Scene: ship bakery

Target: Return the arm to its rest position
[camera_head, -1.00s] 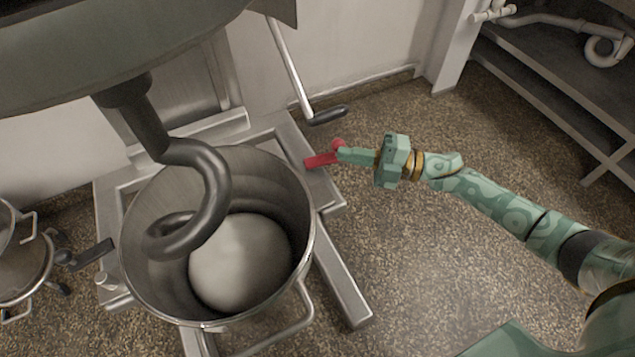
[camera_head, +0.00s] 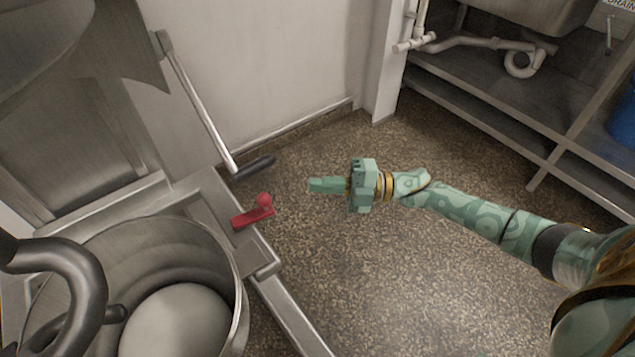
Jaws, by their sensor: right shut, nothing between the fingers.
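My right arm (camera_head: 470,213) comes in from the right, green with swirls and gold rings. My right gripper (camera_head: 312,185) is shut and empty, above the speckled floor. It is apart from the red lever (camera_head: 253,212), which has a round knob and sits on the mixer's metal base to the left. My left gripper is out of the picture.
A steel mixing bowl (camera_head: 236,275) with a pale mass (camera_head: 175,322) and a dark hook (camera_head: 80,280) stands at lower left. A black-gripped metal bar (camera_head: 203,112) slants above the red lever. A shelf unit (camera_head: 500,118) stands at upper right. The middle floor (camera_head: 370,290) is clear.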

